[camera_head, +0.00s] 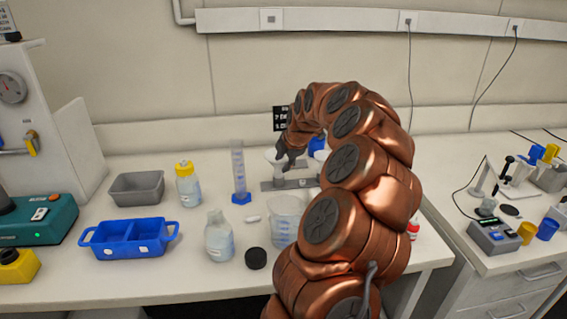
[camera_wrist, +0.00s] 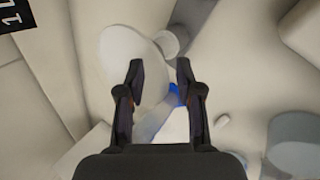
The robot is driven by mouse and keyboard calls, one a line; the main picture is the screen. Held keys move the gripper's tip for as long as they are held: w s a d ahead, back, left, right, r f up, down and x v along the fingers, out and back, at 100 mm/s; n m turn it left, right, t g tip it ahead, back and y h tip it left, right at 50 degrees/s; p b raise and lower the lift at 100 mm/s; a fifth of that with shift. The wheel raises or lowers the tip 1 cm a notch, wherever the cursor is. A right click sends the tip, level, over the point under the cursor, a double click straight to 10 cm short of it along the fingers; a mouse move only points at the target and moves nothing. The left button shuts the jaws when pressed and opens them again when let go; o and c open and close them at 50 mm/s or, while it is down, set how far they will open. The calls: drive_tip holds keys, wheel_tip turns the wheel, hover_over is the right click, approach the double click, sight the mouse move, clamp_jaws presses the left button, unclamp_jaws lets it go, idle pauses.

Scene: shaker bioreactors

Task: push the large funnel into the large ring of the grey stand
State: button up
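The grey stand (camera_head: 272,185) is on the bench at the back centre, partly hidden by my arm. A pale, round funnel-like piece (camera_head: 272,155) shows at its top left, beside my gripper (camera_head: 291,151). In the wrist view, my gripper (camera_wrist: 160,72) is open, its fingers apart with no clear grip on anything. A large white rounded shape (camera_wrist: 115,52), which looks like the large funnel, lies beyond and behind the left finger. A small white cup-like end (camera_wrist: 168,42) is beside it. I cannot tell whether the funnel sits in the large ring.
A yellow-capped bottle (camera_head: 188,188), grey tray (camera_head: 137,188) and blue tray (camera_head: 95,241) are left. My arm hides the bench's right part.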

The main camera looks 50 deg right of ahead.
drive_tip(key=v, duration=1.1)
drive_tip(key=shift+w, duration=0.1)
drive_tip(key=a+m+y, duration=0.1)
drive_tip(key=a, duration=0.8)
drive_tip(key=s+a+f+m+g+y, duration=0.1)
drive_tip(key=a, duration=0.8)
drive_tip(key=a+m+g, duration=0.1)
drive_tip(key=a, duration=0.8)
drive_tip(key=shift+s+a+f+m+y, duration=0.25)
drive_tip(key=shift+s+f+m+y, duration=0.05)
drive_tip(key=shift+f+m+y, duration=0.1)
drive_tip(key=s+a+f+m+g, duration=0.2)
drive_tip(key=s+a+f+m, duration=0.1)
drive_tip(key=s, duration=0.5)
drive_tip(key=s+a+f+m+g, duration=0.2)
drive_tip(key=s+a+f+m, duration=0.1)
drive_tip(key=s+a, duration=0.3)
drive_tip(key=s+a+f+m+g, duration=0.1)
drive_tip(key=s+a+f+m, duration=0.3)
drive_tip(key=s, duration=0.6)
drive_tip(key=shift+a+m+g+h+p, duration=0.3)
drive_tip(key=shift+a+m+g+p, duration=0.1)
drive_tip(key=shift+a+m, duration=0.15)
